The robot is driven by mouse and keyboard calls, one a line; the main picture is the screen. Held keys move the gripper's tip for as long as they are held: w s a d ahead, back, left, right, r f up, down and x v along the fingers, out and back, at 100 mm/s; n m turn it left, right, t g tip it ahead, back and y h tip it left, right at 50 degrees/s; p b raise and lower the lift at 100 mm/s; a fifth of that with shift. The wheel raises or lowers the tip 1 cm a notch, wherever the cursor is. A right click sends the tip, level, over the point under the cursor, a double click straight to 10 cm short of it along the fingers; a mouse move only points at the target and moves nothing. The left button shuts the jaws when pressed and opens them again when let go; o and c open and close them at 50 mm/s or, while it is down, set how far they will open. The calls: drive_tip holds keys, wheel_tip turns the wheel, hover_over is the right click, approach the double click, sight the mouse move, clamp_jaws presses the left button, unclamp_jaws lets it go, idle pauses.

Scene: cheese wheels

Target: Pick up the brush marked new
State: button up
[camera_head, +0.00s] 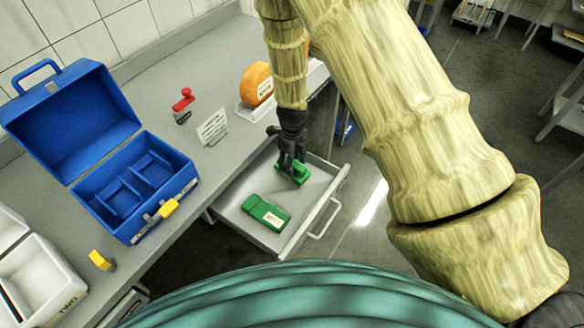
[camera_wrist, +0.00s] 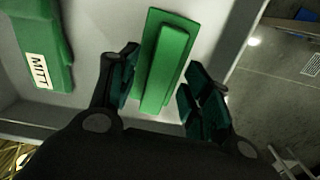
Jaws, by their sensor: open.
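A green brush (camera_head: 293,172) lies in the open drawer (camera_head: 318,189) below my gripper (camera_head: 287,158). In the wrist view the brush (camera_wrist: 166,62) shows as a long green block on a wider base, with no label visible on it. My gripper's fingers (camera_wrist: 162,92) are open, one to each side of the brush's near end. No marking "new" is readable in either view.
On the counter stand an open blue box (camera_head: 130,187) with compartments, a red-handled stamp (camera_head: 183,104), a small card (camera_head: 212,127) and an orange cheese wheel (camera_head: 257,84). A white bin marked "TWO" (camera_head: 45,285) is at lower left.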

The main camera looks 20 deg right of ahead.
drive_tip(key=shift+f, duration=0.6)
clamp_jaws()
drive_tip(key=shift+r, duration=0.1)
drive_tip(key=shift+r+b, duration=0.55)
drive_tip(key=shift+r, duration=0.25)
drive_tip(key=shift+a+r+b, duration=0.1)
drive_tip(key=shift+r+b, duration=0.45)
drive_tip(key=shift+r, duration=0.3)
drive_tip(key=s+a+b, duration=0.2)
drive_tip(key=s+a, duration=0.2)
drive_tip(key=s, duration=0.3)
drive_tip(key=s+a+r+b, duration=0.1)
drive_tip(key=s+a+b, duration=0.1)
drive_tip(key=s, duration=0.5)
drive_tip(key=shift+a+r, duration=0.3)
drive_tip(key=shift+a, duration=0.55)
